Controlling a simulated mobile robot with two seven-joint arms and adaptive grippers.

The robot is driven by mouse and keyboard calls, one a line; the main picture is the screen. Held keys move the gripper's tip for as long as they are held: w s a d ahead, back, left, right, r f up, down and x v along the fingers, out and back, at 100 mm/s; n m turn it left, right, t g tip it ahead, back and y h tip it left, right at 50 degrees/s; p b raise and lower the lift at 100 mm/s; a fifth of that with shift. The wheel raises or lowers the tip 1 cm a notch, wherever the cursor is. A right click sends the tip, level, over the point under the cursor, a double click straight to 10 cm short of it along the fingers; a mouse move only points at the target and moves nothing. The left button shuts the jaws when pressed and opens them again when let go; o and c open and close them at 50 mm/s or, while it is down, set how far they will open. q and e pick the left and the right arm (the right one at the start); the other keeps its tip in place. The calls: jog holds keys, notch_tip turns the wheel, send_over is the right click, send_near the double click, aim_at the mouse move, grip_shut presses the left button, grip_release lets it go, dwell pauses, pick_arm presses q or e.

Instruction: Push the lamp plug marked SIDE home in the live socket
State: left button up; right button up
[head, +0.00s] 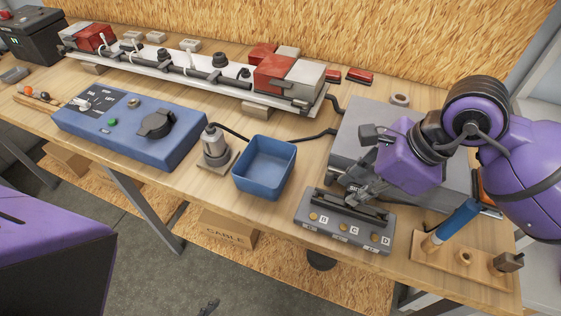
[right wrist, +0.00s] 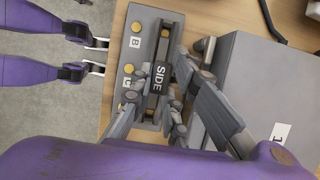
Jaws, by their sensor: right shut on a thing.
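The lamp plug marked SIDE (right wrist: 160,75) is a dark block with white letters, held between the fingers of my right gripper (right wrist: 158,100). In the head view my right gripper (head: 358,195) is over the grey socket box (head: 335,232) near the table's front edge. The box has several brass round contacts and white letter labels; B, C and D are readable in the head view. The plug is at the dark raised bar along the box. The fingers hide its underside, so I cannot tell how deep it sits.
A blue tray (head: 263,168) and a grey jack-like device (head: 214,150) stand left of the socket box. A wooden holder (head: 470,265) with a blue-handled tool (head: 455,222) is to its right. A grey case (head: 372,125) stands behind. A blue control box (head: 125,125) lies further left.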

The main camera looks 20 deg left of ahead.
pick_arm(q)
jog(key=shift+f, duration=0.25)
pick_arm(e)
jog(key=shift+f, duration=0.35)
pick_arm(q)
jog(key=shift+s+f+b, duration=0.35)
pick_arm(e)
jog(key=shift+f, duration=0.5)
jog(key=o, duration=1.2)
jog(key=shift+o, duration=0.2)
jog(key=shift+r, duration=0.1)
jog(key=shift+r+p, duration=1.6)
jog(key=shift+r, duration=1.9)
pick_arm(q)
jog(key=w+r, duration=0.4)
jog(key=shift+r+t, duration=0.4)
